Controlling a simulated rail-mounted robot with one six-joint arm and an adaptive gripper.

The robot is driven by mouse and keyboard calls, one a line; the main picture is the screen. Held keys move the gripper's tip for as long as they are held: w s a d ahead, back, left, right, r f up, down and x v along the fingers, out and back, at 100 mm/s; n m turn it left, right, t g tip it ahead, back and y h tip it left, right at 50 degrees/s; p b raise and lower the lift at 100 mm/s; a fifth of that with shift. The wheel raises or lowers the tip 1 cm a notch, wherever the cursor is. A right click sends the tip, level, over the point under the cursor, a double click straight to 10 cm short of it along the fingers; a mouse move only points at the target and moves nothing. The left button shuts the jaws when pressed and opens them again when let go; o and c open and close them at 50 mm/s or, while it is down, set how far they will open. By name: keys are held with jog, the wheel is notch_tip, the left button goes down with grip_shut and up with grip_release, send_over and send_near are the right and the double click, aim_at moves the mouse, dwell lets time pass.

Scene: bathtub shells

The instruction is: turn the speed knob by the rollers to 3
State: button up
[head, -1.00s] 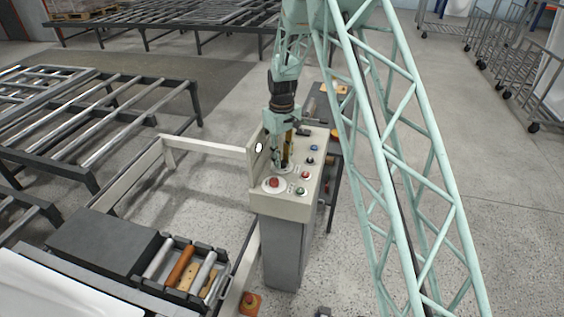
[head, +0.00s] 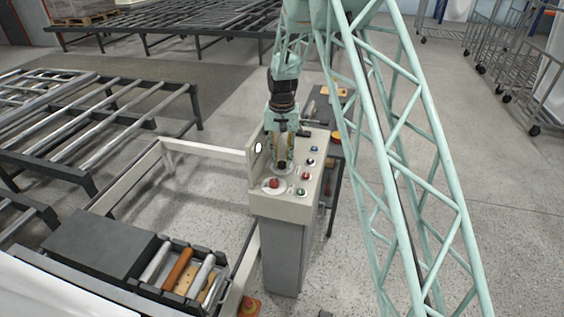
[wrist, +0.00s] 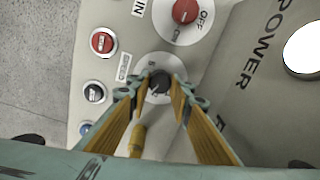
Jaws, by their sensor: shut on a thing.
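The speed knob (wrist: 160,84) is small and black, on a round pale dial plate (wrist: 160,62) in the wrist view. My gripper (wrist: 160,88) is shut on the knob, with one yellow-padded finger on each side of it. In the head view my gripper (head: 283,163) points down onto the top of the control box (head: 262,205), and its fingers mostly hide the knob. The dial marks are too small and too covered to read the setting.
A red rotary switch (wrist: 185,10) marked OFF sits close to the dial. An upright panel (head: 256,150) edges the box. Rollers (head: 180,268) lie at the lower left.

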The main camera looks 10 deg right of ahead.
aim_at(282, 162)
jog(key=shift+m, duration=1.6)
jog(key=shift+b, duration=0.3)
jog(key=o, duration=0.9)
jog(key=shift+r, duration=0.2)
jog(key=shift+r, duration=5.8)
jog(key=shift+r, duration=0.1)
